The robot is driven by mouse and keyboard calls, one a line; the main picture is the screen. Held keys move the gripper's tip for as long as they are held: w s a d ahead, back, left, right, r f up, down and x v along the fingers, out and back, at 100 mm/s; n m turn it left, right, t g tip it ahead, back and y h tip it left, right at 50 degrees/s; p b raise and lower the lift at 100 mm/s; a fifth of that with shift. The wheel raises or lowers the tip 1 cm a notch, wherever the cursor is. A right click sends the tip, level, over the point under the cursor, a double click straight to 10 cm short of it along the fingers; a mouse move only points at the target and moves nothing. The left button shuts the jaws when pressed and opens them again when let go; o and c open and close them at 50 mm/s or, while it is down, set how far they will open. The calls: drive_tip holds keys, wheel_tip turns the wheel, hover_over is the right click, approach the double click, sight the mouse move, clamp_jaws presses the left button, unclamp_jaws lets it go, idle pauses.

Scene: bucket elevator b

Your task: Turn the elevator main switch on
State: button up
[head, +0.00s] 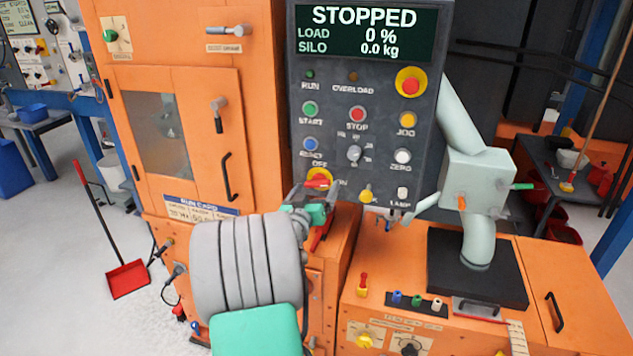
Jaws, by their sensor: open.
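The main switch (321,175) is a red rotary handle on a yellow round plate, low on the left of the dark control panel (331,110). An OFF label stands at its upper left and an ON label at its right, partly covered. The red handle looks roughly level, but its lower part is hidden by my gripper, so its exact setting is unclear. My gripper (314,195) is open, just in front of and below the switch, with one finger on each side of it. I cannot tell whether they touch the handle. The display reads STOPPED, LOAD 0 %, SILO 0.0 kg.
Close by on the panel are a selector knob (354,153), a blue reset button (311,144) and a yellow knob (366,195). A pale green pipe and box (476,180) stand at the right. An orange cabinet (190,130) with a door stands at the left.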

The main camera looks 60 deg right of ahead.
drive_tip(key=shift+w+d, duration=0.15)
drive_tip(key=shift+d, duration=0.65)
drive_tip(key=shift+c, duration=0.3)
drive_tip(key=c, duration=1.3)
drive_tip(key=m+b, duration=0.1)
drive_tip(key=b, duration=0.2)
drive_tip(key=shift+f+b, duration=0.35)
drive_tip(key=shift+f, duration=0.05)
drive_tip(key=shift+m+b, duration=0.6)
drive_tip(key=shift+b, duration=0.15)
drive_tip(key=shift+a+r+m+b, duration=0.1)
drive_tip(key=shift+r+m+b, duration=0.15)
drive_tip(key=shift+m+b, duration=0.2)
drive_tip(key=shift+w+r, duration=0.1)
drive_tip(key=shift+r, duration=0.05)
